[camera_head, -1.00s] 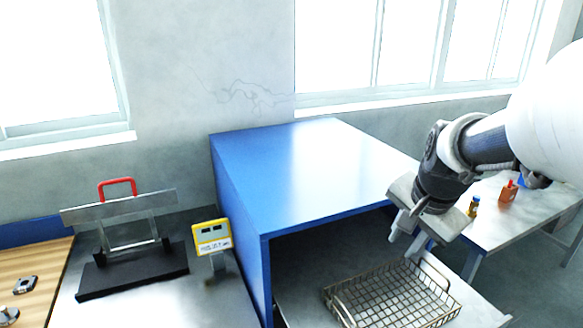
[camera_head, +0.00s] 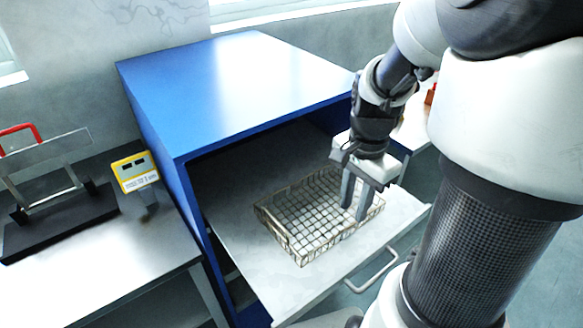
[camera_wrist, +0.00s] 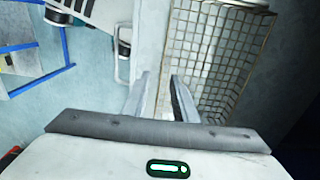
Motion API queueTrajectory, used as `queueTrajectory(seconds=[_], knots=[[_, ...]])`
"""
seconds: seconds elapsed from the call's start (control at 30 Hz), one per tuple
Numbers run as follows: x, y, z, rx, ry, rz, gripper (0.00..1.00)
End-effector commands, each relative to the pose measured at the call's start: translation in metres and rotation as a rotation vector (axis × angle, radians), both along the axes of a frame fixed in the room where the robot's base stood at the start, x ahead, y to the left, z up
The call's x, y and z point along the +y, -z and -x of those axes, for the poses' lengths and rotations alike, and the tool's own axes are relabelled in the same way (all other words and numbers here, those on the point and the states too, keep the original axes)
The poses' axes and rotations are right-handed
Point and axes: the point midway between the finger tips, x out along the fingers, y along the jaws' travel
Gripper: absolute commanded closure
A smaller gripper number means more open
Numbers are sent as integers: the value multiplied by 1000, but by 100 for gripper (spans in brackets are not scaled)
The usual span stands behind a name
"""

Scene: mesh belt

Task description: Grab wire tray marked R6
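A wire tray (camera_head: 290,250) with a square mesh floor and raised wire rims lies on a grey pull-out shelf at the blue cabinet's open front. No R6 mark is readable on it. My gripper (camera_head: 353,208) points down at the tray's right side. In the wrist view, my gripper (camera_wrist: 160,80) shows two fingers apart with a gap between them. The right finger overlaps the near side of the wire tray (camera_wrist: 225,50). I cannot tell whether the tray's rim is between the fingers or touching them.
The blue cabinet (camera_head: 235,85) has a top and side wall close around the tray. The grey shelf (camera_head: 290,295) has a front handle (camera_head: 372,272). At left, a bench (camera_head: 120,260) bears a yellow display (camera_head: 135,172) and a black stand (camera_head: 65,218) with a red handle.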

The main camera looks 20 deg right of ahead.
Motion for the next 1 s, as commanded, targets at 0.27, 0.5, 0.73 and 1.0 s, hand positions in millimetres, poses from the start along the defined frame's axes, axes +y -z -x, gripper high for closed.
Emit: queueTrajectory(seconds=[0.27,0.5,0.73,1.0], knots=[[0,24,-1,-2,0,2,74],[0,55,-3,0,1,0,74],[1,75,-4,-3,0,1,74],[1,73,-4,-2,0,2,89]])
